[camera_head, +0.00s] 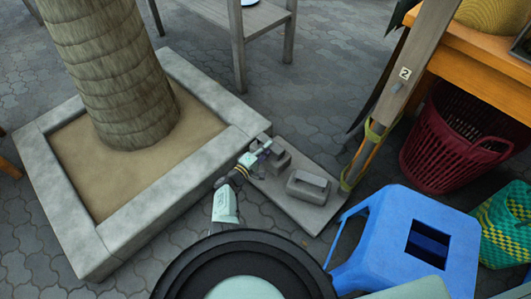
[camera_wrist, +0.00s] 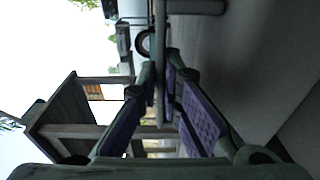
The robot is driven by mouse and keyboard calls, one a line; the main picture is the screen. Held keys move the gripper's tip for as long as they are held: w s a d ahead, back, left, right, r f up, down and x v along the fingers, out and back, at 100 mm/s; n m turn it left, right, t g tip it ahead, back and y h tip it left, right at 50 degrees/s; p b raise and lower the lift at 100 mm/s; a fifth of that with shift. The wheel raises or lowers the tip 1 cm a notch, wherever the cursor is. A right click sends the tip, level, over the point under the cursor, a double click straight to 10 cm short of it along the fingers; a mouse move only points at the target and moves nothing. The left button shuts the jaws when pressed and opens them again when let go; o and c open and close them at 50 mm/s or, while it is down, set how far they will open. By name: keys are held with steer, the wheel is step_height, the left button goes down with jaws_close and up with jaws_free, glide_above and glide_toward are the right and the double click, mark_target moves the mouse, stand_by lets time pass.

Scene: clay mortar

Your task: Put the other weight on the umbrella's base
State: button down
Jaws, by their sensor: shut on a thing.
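The umbrella's base is a flat grey slab (camera_head: 315,219) on the paving, between the planter and the blue stool. A grey block weight with a raised handle (camera_head: 309,187) rests on its middle. The other grey weight (camera_head: 276,161) is at the slab's far left end, partly covered by my gripper (camera_head: 262,151). Whether it touches the slab or hangs just above it, I cannot tell. My gripper is shut on this weight's handle. In the wrist view a thin grey bar (camera_wrist: 160,70) runs between the purple-padded fingers (camera_wrist: 166,90).
A stone planter (camera_head: 190,172) with a thick trunk (camera_head: 115,75) stands left of the slab. A wooden post (camera_head: 420,60) marked 2 rises at the slab's right end. A blue stool (camera_head: 400,235), a red basket (camera_head: 455,140) and an orange table (camera_head: 470,50) crowd the right.

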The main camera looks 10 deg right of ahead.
steer(key=shift+w+d+r+b, duration=0.15)
steer(key=shift+w+b, duration=0.2)
steer(key=shift+w, duration=0.05)
steer(key=shift+w+d+r+b, duration=0.1)
steer(key=shift+w+d+b, duration=0.05)
steer(key=shift+w+b, duration=0.2)
step_height(320, 180, down, 3)
steer(key=b, duration=0.3)
steer(key=shift+f, duration=0.15)
steer(key=c, duration=2.2)
jaws_free()
steer(key=shift+s+f, duration=0.25)
steer(key=shift+f, duration=0.15)
steer(key=o, duration=0.4)
steer(key=shift+o, duration=0.2)
steer(key=shift+r, duration=0.15)
